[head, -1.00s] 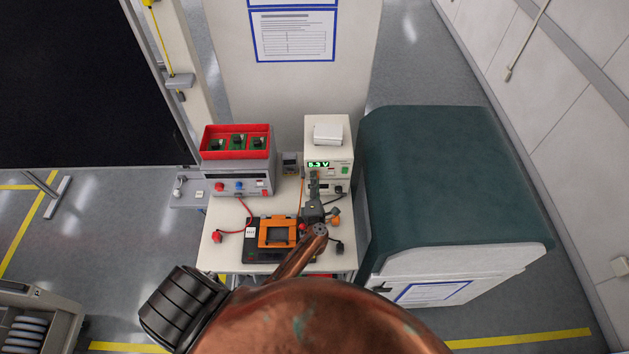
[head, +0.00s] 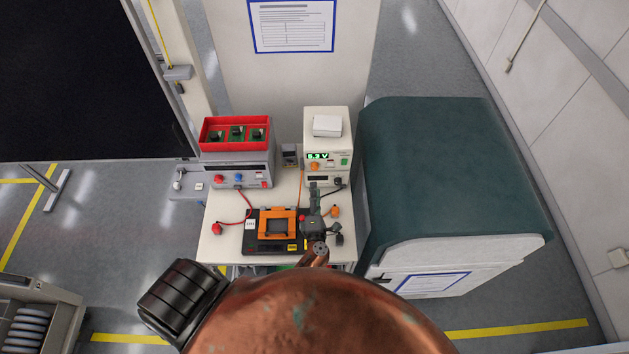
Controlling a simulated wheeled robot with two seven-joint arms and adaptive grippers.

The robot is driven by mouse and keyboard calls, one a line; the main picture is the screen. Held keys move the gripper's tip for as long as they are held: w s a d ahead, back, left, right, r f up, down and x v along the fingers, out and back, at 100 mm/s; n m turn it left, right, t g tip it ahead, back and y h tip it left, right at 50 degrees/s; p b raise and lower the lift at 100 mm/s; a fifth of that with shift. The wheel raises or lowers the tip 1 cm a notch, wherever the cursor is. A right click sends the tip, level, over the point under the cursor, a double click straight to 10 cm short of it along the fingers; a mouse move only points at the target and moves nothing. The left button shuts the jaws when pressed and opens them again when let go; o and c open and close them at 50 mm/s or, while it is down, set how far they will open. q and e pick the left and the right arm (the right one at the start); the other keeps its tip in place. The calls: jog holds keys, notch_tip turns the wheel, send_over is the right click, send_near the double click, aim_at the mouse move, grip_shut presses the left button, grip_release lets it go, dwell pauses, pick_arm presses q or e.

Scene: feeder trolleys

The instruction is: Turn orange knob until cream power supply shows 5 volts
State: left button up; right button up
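The cream power supply (head: 341,122) stands at the back right of the white trolley top. Its green display (head: 318,156) seems to read 5.3 V, though the first digit is blurred. The orange knob (head: 314,167) is in plain view below the display. My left gripper (head: 315,188) points at the power supply's front, with its fingertips a little below and in front of the knob, seemingly apart from it. The fingers look like one narrow strip from here, so their opening is unclear. My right gripper is not in view.
A grey power supply (head: 232,178) carrying a red bin (head: 205,132) of green boards stands left. A black fixture with an orange frame (head: 264,224) lies in front, with red and black leads nearby. A green-covered cabinet (head: 440,170) stands close on the right.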

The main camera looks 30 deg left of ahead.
pick_arm(q)
jog(key=shift+v, duration=1.4)
